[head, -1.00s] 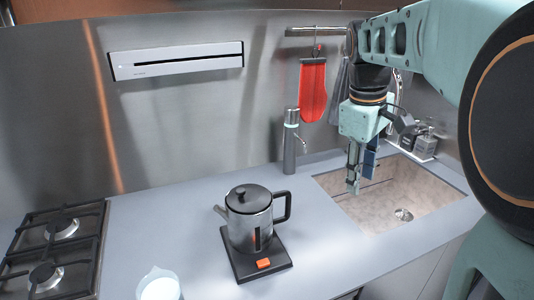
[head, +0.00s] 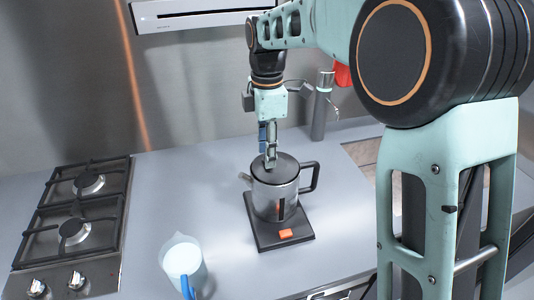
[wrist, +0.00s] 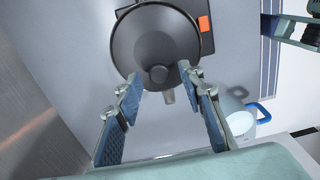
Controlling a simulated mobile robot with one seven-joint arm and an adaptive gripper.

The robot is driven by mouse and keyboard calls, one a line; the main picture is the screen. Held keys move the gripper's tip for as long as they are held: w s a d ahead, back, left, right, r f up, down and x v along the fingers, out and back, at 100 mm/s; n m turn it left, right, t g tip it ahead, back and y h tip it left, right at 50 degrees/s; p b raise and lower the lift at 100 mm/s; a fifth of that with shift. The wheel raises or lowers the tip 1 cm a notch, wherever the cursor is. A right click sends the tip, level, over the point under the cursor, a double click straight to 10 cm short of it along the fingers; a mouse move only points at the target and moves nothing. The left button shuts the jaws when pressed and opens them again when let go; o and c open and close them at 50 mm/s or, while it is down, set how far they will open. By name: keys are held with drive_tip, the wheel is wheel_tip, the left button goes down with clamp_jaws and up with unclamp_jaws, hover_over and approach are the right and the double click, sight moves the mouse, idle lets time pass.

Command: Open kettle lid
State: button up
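A steel kettle (head: 288,200) with a dark lid (head: 287,164) and a black handle at its right stands upright on a black base (head: 256,238). The lid is on the kettle. My gripper (head: 270,162) points down over the lid in the head view and hides its knob. In the wrist view the fingers are apart, with the round lid knob (wrist: 158,74) showing between the fingertips. I cannot tell whether the fingertips touch the lid.
A white jug with a blue handle (head: 183,258) stands at the front left of the kettle. A gas hob (head: 82,210) is at the left. The counter between hob and kettle is clear.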

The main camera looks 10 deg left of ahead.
drive_tip(key=shift+f, duration=0.8)
clamp_jaws()
